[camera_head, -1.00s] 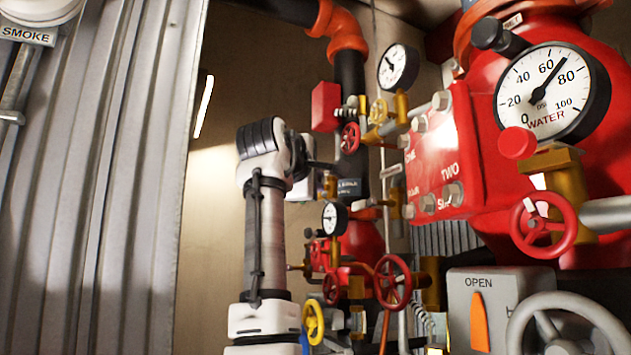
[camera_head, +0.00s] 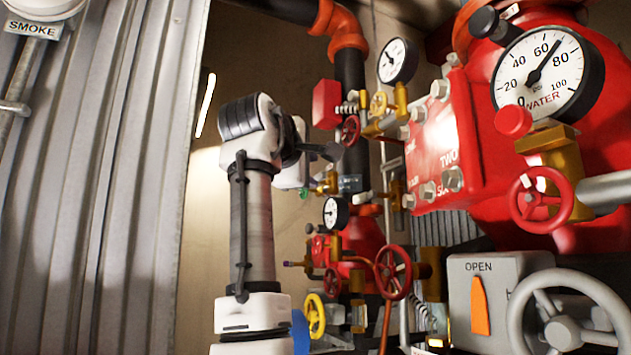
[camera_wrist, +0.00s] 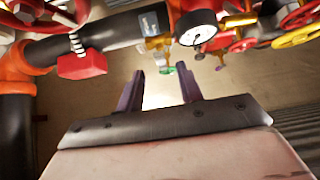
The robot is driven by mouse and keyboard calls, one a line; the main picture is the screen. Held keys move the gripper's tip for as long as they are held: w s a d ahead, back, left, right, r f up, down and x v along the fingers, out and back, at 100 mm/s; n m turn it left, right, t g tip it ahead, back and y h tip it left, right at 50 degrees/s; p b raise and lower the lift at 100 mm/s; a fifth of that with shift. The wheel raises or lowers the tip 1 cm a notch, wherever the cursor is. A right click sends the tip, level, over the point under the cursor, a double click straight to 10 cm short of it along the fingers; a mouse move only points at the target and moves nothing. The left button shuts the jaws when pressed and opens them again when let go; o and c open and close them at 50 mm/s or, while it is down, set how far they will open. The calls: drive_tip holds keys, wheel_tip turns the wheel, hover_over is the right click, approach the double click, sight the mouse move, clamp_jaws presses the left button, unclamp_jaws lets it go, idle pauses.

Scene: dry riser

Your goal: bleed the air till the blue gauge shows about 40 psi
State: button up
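No gauge in view is plainly blue. A large white-faced gauge marked WATER (camera_head: 543,73) is at the upper right of the head view, its needle between 60 and 80. Smaller white-faced gauges are at the upper middle (camera_head: 397,62) and lower middle (camera_head: 336,213); their readings are too small to tell. A white-faced gauge (camera_wrist: 197,27) also shows at the top of the wrist view. My gripper (camera_wrist: 161,83) has two purple fingers spread apart with nothing between them. A small green part (camera_wrist: 166,71) on brass shows beyond the fingertips; it also appears in the head view (camera_head: 301,194).
Red handwheels (camera_head: 393,272), a yellow handwheel (camera_head: 314,315) and a grey handwheel (camera_head: 570,328) crowd the lower middle and right. A grey box marked OPEN (camera_head: 479,267) has an orange lever. A corrugated metal wall (camera_head: 100,190) stands left. Black pipe (camera_wrist: 105,40) crosses the wrist view.

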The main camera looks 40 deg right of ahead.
drive_tip(key=v, duration=0.9)
drive_tip(key=shift+s+a+b, duration=0.15)
drive_tip(key=shift+a+b, duration=0.1)
drive_tip(key=shift+b, duration=0.1)
